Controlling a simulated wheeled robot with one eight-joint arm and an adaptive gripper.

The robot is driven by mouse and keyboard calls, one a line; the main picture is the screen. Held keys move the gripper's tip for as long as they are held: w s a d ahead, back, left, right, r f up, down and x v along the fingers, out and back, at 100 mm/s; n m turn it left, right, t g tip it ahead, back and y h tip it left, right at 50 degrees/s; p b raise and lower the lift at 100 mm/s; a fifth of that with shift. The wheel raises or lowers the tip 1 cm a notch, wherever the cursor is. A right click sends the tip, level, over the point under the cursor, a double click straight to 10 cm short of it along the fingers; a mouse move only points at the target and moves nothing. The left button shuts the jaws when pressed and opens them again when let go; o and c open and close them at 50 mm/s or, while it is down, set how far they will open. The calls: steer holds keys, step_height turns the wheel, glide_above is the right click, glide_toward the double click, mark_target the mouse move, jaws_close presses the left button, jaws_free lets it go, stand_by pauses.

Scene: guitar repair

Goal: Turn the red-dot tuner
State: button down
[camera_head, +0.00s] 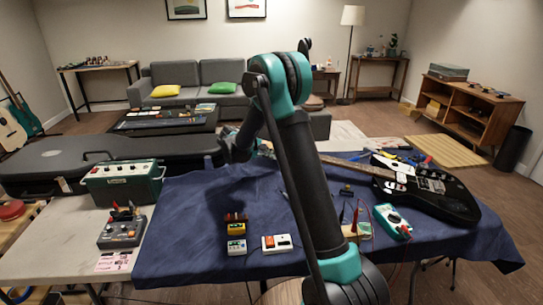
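A black electric guitar (455,207) lies on the blue cloth at the right of the table. Its neck (345,168) runs left behind my arm. The headstock end is largely hidden by my arm, and I cannot make out a tuner with a red dot there. My gripper (238,152) seems to be the dark end hanging at the left of my arm, above the far side of the cloth near the headstock end. Its fingers are too small and dark to tell open from shut, and I see nothing clearly held.
A blue cloth (190,225) covers the table. Small boxes (276,243) stand at its front middle. A multimeter (392,220) lies near the guitar. A green amplifier (122,183) and a grey pedal (121,232) stand left. The cloth's left part is clear.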

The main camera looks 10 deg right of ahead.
steer(key=shift+a+n+t+h, duration=0.1)
steer(key=shift+n+t+h, duration=0.3)
steer(key=shift+n, duration=1.7)
steer(key=c, duration=1.7)
jaws_free()
steer(key=v, duration=1.2)
steer(key=shift+s+f, duration=0.1)
steer(key=shift+f, duration=0.05)
